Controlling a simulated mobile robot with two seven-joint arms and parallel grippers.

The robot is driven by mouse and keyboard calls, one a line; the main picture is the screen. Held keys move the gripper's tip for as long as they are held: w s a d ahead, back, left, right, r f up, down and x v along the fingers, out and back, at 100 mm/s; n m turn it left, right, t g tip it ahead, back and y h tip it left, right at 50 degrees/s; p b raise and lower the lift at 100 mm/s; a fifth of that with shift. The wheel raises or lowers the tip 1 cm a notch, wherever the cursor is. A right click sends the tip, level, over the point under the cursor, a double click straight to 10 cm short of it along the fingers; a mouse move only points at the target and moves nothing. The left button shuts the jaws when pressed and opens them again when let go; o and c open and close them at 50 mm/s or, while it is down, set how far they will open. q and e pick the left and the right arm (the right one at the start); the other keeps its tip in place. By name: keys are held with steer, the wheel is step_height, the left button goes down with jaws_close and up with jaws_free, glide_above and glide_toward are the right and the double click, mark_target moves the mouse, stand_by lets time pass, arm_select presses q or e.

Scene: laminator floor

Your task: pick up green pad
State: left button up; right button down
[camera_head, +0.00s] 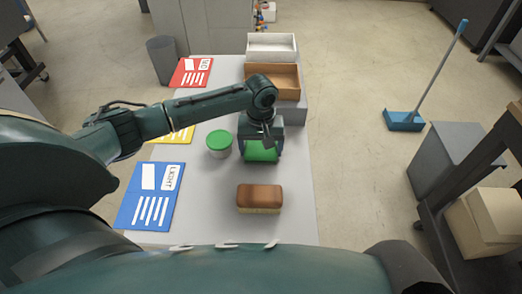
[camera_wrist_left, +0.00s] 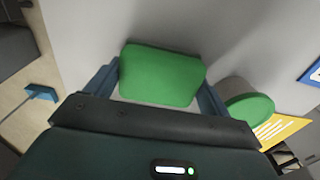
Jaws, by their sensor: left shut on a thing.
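The green pad (camera_head: 261,152) is on or just above the grey table, right of a tub with a green lid; I cannot tell whether it touches the surface. My left gripper (camera_head: 260,146) is over the pad and shut on it. In the left wrist view the green pad (camera_wrist_left: 161,76) sits between the two blue-grey fingers of my left gripper (camera_wrist_left: 160,88), one on each side. The gripper hides part of the pad in the head view. My right gripper is not in view.
The green-lidded tub (camera_head: 219,143) stands just left of the pad. A brown-topped sponge block (camera_head: 259,198) lies nearer on the table (camera_head: 200,223). Blue (camera_head: 150,196), yellow (camera_head: 172,135) and red (camera_head: 191,72) cards line the left edge. Trays (camera_head: 272,82) stand at the far end.

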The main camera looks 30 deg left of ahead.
mark_target(261, 147)
arm_select(q)
step_height(261, 147, up, 10)
steer(key=shift+r, duration=0.1)
steer(key=o, duration=0.5)
steer(key=shift+c, duration=0.2)
steer(key=c, duration=0.4)
